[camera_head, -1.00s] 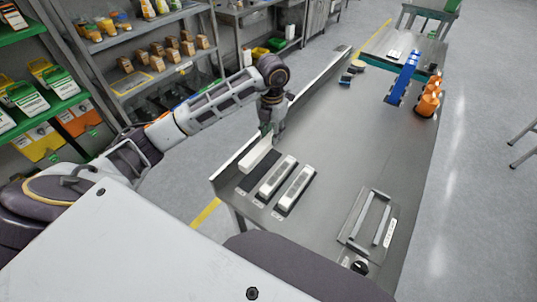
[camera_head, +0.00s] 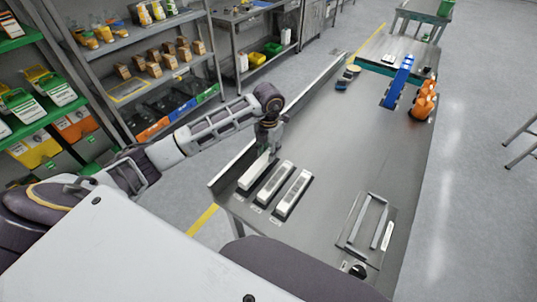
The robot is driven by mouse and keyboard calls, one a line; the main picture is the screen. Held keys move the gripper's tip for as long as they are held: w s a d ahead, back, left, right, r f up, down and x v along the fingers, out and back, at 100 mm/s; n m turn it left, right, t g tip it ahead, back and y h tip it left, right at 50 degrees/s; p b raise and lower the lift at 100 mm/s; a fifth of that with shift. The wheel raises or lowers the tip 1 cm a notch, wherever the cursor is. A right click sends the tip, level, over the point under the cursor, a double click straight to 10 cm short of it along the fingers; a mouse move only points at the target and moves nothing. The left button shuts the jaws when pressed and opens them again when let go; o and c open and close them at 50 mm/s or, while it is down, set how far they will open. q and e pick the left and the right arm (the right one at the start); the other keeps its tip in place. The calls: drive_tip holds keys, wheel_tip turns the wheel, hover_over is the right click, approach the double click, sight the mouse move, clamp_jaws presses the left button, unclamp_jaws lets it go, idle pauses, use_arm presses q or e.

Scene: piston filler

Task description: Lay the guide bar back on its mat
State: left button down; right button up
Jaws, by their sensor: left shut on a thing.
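The white guide bar (camera_head: 252,176) is at the table's left end, over its dark mat (camera_head: 241,195), which shows only as a thin edge around it. The bar lies lengthwise along the mat; I cannot tell whether it touches the mat. My left gripper (camera_head: 266,153) is shut on the bar near its far end, pointing down. Two more pale bars, a middle one (camera_head: 272,185) and a right one (camera_head: 293,194), lie on dark mats to the right, parallel to it. My right gripper is not in view.
The grey table (camera_head: 345,130) has a raised rim on its left. A plate with a metal frame (camera_head: 362,225) lies at the right front. A blue rack (camera_head: 398,83) and orange parts (camera_head: 424,100) stand farther back. The middle of the table is clear.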

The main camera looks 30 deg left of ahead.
use_arm(q)
drive_tip(key=shift+f, duration=0.95)
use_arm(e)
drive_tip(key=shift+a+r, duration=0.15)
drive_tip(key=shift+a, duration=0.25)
use_arm(q)
drive_tip(key=c, duration=1.5)
unclamp_jaws()
drive_tip(key=shift+f, duration=0.1)
drive_tip(key=o, duration=0.4)
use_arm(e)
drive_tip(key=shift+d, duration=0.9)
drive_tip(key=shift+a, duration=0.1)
